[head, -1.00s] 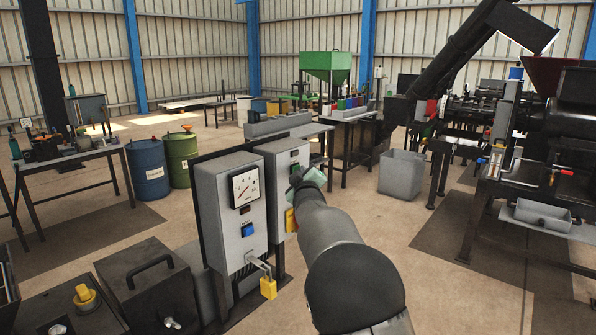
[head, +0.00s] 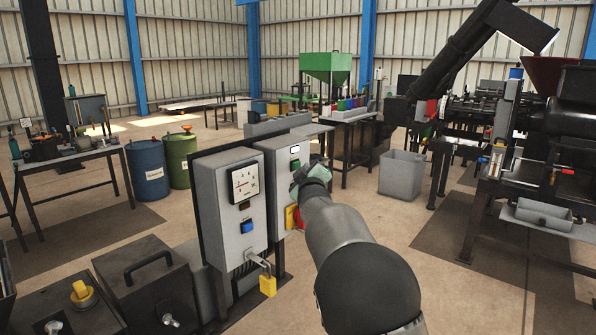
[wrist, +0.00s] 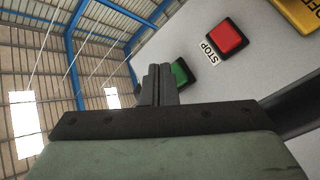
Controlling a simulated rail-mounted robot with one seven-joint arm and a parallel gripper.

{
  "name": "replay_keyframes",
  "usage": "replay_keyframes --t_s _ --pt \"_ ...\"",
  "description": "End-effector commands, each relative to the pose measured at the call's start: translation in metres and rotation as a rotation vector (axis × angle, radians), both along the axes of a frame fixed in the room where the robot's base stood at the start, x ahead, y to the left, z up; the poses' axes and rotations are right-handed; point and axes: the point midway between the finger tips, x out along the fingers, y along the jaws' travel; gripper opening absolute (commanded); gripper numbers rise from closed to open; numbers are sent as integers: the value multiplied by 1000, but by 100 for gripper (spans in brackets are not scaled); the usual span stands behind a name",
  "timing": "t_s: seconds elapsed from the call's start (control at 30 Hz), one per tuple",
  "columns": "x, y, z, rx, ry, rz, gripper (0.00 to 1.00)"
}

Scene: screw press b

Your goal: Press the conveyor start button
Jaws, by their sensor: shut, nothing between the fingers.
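The green button (wrist: 180,73) is on the grey control box face in the wrist view. My gripper (wrist: 158,86) has its fingers together and empty, overlapping the green button's left edge; I cannot tell whether they touch it. The red button (wrist: 229,40) with a STOP label (wrist: 209,52) sits further along the same face, clear of the fingers. In the head view my gripper (head: 296,186) is at the front of the right grey control box (head: 272,160), mostly hidden by my wrist. A small green spot (head: 295,163) shows just above it.
A second grey box with a dial gauge (head: 244,184), a blue button (head: 247,227) and a yellow padlock (head: 267,285) stands left of my arm. A yellow and red switch (head: 291,216) sits below my gripper.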

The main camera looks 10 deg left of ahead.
Motion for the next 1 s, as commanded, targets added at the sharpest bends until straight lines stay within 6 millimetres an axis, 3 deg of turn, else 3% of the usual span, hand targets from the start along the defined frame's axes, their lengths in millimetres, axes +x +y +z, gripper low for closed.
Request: replay_keyframes --t_s 0.27,0.7,1.0 --pt "-1 -1 -1 0 1 -1 0" --pt "-21 -36 -3 1 0 -1 0" --pt "-26 -43 0 -1 0 1 0"
